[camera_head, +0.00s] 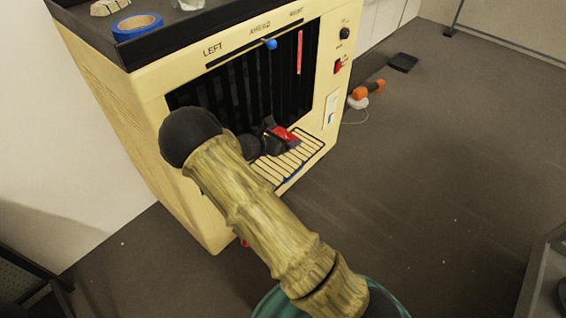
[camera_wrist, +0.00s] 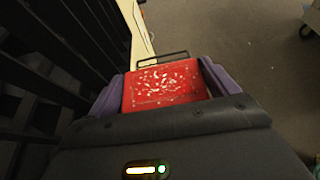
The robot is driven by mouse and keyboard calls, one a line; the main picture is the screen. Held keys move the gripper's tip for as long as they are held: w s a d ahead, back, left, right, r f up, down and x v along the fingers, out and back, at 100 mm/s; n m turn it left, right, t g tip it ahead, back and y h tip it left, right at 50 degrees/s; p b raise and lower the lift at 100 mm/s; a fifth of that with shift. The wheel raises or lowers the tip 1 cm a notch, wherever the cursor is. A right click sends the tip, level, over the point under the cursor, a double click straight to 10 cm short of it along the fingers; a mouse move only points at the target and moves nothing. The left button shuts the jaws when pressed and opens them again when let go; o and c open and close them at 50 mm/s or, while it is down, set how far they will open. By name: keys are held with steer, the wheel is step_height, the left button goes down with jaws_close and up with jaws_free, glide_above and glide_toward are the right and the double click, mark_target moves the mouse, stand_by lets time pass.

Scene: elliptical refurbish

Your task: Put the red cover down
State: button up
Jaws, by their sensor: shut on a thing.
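The red cover (camera_wrist: 165,85) is a flat red piece with a worn, white-speckled face. In the wrist view it sits between the two purple fingers of my gripper (camera_wrist: 163,88), which is shut on it. In the head view the red cover (camera_head: 284,135) shows as a small red patch in my gripper (camera_head: 280,135), just in front of the dark slatted opening and above the slatted ledge of the cream cabinet. My arm hides part of the cabinet front. I cannot tell whether the cover touches the ledge.
The cream cabinet (camera_head: 150,90) has a slatted ledge (camera_head: 300,152), a blue knob (camera_head: 271,44) and a red switch (camera_head: 338,66). Blue tape (camera_head: 137,26) lies on its top. An orange tool (camera_head: 368,88) and a dark tray (camera_head: 403,62) lie on the floor. The right floor is mostly clear.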

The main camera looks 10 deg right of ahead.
steer(key=shift+w+a+r, duration=0.15)
steer(key=shift+r, duration=0.05)
steer(key=b, duration=0.2)
glide_above(282, 161)
steer(key=shift+w+f, duration=0.2)
steer(key=shift+f, duration=2.95)
steer(key=shift+f+b, duration=0.5)
steer(key=shift+f, duration=1.4)
steer(key=o, duration=1)
steer(key=shift+s+f, duration=0.1)
steer(key=shift+c, duration=0.2)
